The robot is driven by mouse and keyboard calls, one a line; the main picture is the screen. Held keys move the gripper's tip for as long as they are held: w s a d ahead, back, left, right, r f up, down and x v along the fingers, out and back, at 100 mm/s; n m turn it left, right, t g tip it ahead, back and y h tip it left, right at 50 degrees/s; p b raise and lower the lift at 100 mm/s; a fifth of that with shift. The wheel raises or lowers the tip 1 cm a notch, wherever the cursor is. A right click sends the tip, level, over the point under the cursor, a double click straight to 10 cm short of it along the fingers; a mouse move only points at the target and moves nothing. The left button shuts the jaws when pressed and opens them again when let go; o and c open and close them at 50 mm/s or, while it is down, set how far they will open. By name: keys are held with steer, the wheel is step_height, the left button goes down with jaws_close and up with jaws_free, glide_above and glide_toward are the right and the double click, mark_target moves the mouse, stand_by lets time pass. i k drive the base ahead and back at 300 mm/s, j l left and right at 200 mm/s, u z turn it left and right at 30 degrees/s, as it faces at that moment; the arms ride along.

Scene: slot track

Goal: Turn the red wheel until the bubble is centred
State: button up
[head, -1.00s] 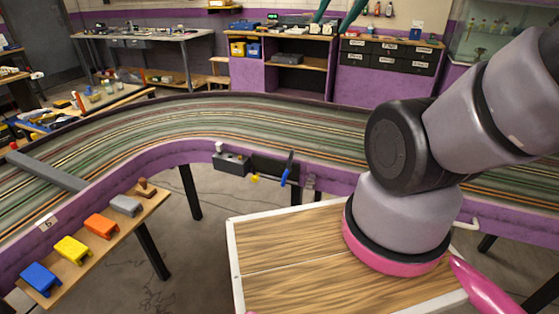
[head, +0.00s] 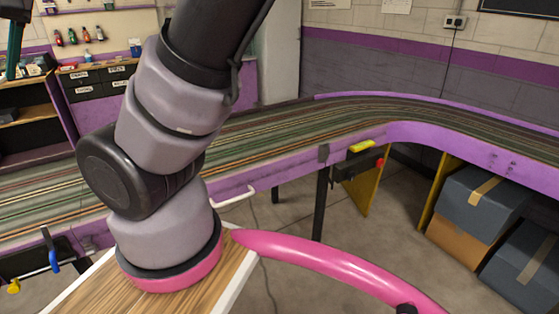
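A small red round part (head: 380,162) shows at the right end of a dark box (head: 357,165) fixed to the purple track edge, right of centre. It may be the red wheel; it is too small to be sure. My gripper is out of view; only my arm's grey links show at the left, well apart from the red part.
The purple-sided track (head: 430,134) curves across the right. A white handle (head: 233,196) juts from its edge. Yellow panels (head: 364,190) and dark crates (head: 480,204) stand below it. A blue lever (head: 51,252) is at far left.

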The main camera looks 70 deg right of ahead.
mark_target(380, 163)
steer(key=z, duration=3.05)
